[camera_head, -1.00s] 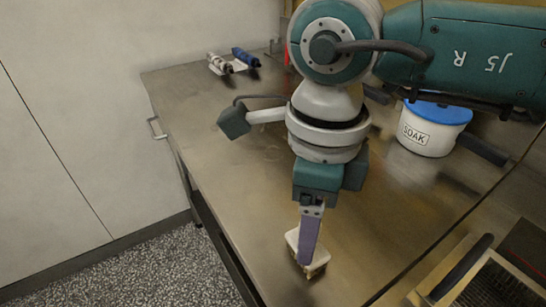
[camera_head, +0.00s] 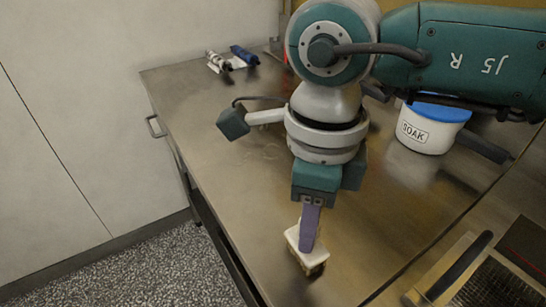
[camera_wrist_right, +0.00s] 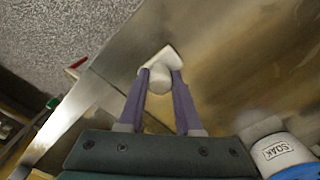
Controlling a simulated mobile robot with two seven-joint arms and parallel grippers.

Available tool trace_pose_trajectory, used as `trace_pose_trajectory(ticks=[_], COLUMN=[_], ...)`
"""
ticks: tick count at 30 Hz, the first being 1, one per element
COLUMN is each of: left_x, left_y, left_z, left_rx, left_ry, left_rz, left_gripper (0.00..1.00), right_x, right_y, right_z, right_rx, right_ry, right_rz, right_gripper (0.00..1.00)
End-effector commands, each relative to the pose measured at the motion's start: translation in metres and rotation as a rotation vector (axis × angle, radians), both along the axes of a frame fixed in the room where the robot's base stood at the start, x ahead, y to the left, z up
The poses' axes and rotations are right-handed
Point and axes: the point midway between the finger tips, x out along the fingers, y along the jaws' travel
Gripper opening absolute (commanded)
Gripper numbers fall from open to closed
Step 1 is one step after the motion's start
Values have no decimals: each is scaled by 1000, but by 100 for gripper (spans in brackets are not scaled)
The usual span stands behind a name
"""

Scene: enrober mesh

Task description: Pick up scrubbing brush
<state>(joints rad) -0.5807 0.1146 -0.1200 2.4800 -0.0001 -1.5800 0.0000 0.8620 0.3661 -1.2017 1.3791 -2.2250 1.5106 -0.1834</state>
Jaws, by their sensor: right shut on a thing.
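The scrubbing brush (camera_head: 292,236) has a white body with tan bristles below. It is at the front of the steel table, under my right gripper (camera_head: 308,246). In the right wrist view the white brush (camera_wrist_right: 164,58) sits between the two purple fingers of my right gripper (camera_wrist_right: 160,82), which are shut on its rounded grip. The near finger hides part of the brush in the head view. I cannot tell whether the bristles touch the table. My left gripper is not in view.
The steel table (camera_head: 215,135) is clear around the brush. A white SOAK tub (camera_head: 425,135) with a blue lid stands at the right. Small bottles (camera_head: 243,55) lie at the back left. A dark mesh unit (camera_head: 495,287) is at the lower right.

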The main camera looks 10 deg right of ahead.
Motion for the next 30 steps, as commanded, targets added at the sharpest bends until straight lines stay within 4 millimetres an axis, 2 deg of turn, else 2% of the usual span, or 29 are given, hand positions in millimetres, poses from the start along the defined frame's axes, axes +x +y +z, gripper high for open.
trace_pose_trajectory(ticks=[11,17,20,30], left_x=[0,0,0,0], left_y=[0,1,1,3], left_z=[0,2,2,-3], left_rx=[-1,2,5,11], left_ry=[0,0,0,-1], left_rz=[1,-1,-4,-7], left_gripper=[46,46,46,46], right_x=[0,2,2,2], right_y=[0,0,0,0], right_z=[2,21,43,145], right_rx=[1,1,2,1], right_ry=[0,-4,-8,-9], right_rz=[0,1,2,2], right_gripper=[0,0,0,0])
